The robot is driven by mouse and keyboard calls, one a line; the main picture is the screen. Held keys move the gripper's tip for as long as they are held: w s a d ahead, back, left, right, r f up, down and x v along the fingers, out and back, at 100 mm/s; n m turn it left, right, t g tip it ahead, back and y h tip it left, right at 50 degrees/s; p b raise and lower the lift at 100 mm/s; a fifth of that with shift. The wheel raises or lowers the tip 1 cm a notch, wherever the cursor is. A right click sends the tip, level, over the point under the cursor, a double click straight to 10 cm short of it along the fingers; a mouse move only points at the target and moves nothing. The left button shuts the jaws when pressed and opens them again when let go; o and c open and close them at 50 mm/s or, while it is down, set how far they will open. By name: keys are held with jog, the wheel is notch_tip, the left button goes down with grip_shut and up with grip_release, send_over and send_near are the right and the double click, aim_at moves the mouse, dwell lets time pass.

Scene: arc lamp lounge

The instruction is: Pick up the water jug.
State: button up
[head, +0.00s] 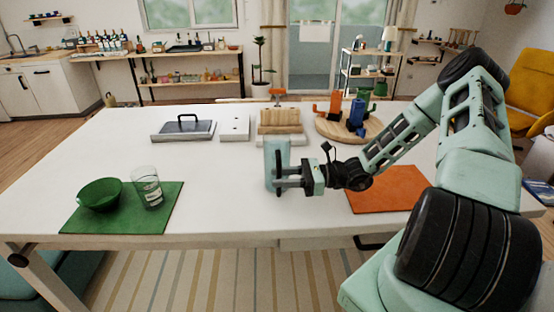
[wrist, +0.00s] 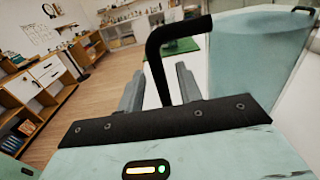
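The water jug (head: 277,150) is pale teal and see-through. It stands upright on the white table, left of my gripper (head: 285,180). In the wrist view the jug (wrist: 258,55) fills the upper right. A bent black bar, seemingly its handle (wrist: 157,65), runs down between my two fingers. My gripper in the wrist view (wrist: 160,88) is open, with a gap on each side of this bar. The bar's lower end is hidden behind the gripper's body.
A green mat (head: 122,222) with a green bowl (head: 99,196) and a glass (head: 147,187) lies left. An orange mat (head: 390,190) lies right, below my arm. The front middle is clear.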

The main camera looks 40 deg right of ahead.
jog(key=shift+w+a, duration=0.25)
jog(key=shift+a, duration=0.15)
grip_shut()
jog(key=shift+r, duration=0.1)
dwell(1.1)
